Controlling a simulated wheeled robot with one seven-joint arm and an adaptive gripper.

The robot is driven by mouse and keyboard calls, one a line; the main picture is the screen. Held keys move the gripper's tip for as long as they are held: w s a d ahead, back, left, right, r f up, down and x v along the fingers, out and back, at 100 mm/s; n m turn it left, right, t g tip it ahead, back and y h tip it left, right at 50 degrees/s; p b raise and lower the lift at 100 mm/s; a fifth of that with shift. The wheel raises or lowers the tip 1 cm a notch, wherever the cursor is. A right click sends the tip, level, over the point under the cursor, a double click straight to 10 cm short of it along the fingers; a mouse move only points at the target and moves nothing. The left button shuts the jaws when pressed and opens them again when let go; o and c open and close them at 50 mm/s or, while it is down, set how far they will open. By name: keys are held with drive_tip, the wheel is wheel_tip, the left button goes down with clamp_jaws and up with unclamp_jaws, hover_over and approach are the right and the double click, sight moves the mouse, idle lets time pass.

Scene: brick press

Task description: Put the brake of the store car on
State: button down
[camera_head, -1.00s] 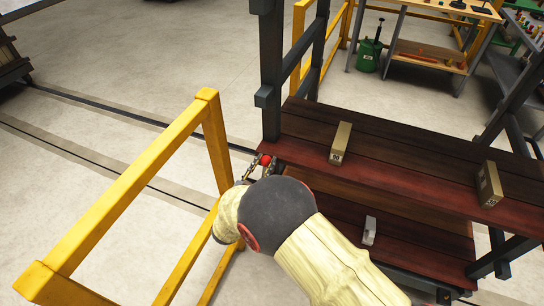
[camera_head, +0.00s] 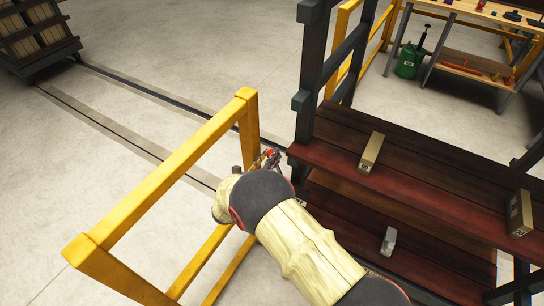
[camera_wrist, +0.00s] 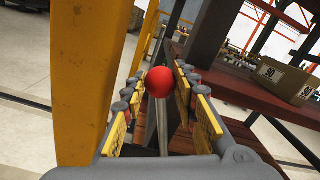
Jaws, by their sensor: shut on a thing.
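The store car (camera_head: 430,193) is a dark rack with reddish-brown plank decks and dark posts, at the right in the head view. Its brake lever (camera_wrist: 163,125) shows in the wrist view as a grey bar topped by a red ball knob (camera_wrist: 159,82). My gripper (camera_wrist: 160,74) is shut on the red knob, with a finger on each side of it. In the head view my gripper (camera_head: 268,160) is at the car's left end, between the car and a yellow railing, and my wrist hides most of the lever.
The yellow railing (camera_head: 165,170) stands close on the left of my arm. Stamped bricks (camera_head: 371,152) lie on the car's decks. Floor rails (camera_head: 150,121) run to another loaded car (camera_head: 40,40) at the far left. A workbench (camera_head: 470,14) and green can (camera_head: 407,62) stand behind.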

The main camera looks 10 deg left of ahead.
drive_tip(key=shift+a, duration=0.2)
drive_tip(key=c, duration=1.4)
unclamp_jaws()
drive_tip(key=v, duration=1.2)
